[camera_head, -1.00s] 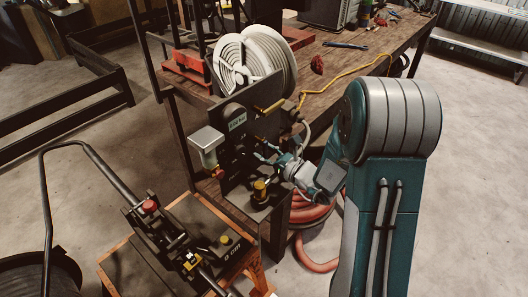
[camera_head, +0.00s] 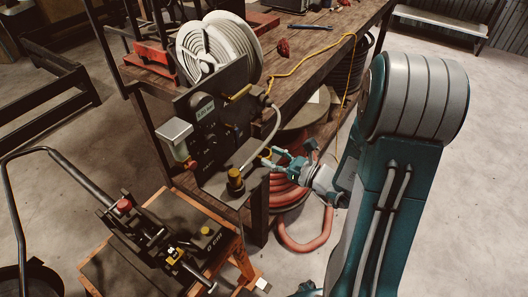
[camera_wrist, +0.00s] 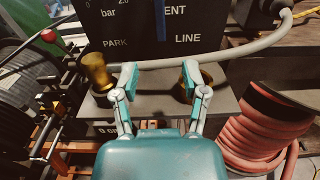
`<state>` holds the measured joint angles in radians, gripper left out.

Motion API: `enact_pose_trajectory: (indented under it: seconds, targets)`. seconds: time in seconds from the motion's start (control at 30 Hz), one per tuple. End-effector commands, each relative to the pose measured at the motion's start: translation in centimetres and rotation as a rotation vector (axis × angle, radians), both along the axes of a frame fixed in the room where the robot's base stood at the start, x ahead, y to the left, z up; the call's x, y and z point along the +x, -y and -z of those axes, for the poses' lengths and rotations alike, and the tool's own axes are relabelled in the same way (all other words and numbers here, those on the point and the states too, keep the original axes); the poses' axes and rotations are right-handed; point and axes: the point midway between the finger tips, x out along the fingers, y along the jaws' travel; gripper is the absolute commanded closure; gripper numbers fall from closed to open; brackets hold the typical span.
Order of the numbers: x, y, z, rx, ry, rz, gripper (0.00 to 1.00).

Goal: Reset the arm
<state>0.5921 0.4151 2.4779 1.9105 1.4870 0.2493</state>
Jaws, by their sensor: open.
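My gripper (camera_head: 272,159) is open and empty in the head view, just right of the dark hose crimper panel (camera_head: 206,112). In the wrist view my gripper (camera_wrist: 164,80) has its two teal fingers spread apart in front of the panel (camera_wrist: 150,25), which is marked PARK, LINE and bar. A grey hose (camera_wrist: 230,52) runs across behind the fingertips. A brass fitting (camera_wrist: 96,70) stands beside the left finger. Another brass part (camera_wrist: 186,88) is partly hidden by the right finger. I cannot tell if the fingers touch them.
A coiled red hose (camera_head: 290,190) lies below right of the panel, near my gripper. A wooden workbench (camera_head: 310,50) carries a white hose reel (camera_head: 215,50). An orange-framed stand (camera_head: 150,245) with a lever is at front left. Open floor (camera_head: 480,180) lies at the right.

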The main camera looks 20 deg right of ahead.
Motion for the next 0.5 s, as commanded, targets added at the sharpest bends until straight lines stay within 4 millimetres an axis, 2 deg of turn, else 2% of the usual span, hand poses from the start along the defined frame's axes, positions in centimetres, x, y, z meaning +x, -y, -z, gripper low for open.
enact_pose_trajectory:
  seconds: [0.5]
  targets:
    - [-0.12, -0.39, -0.25, -0.013, 0.004, -0.018, 0.43]
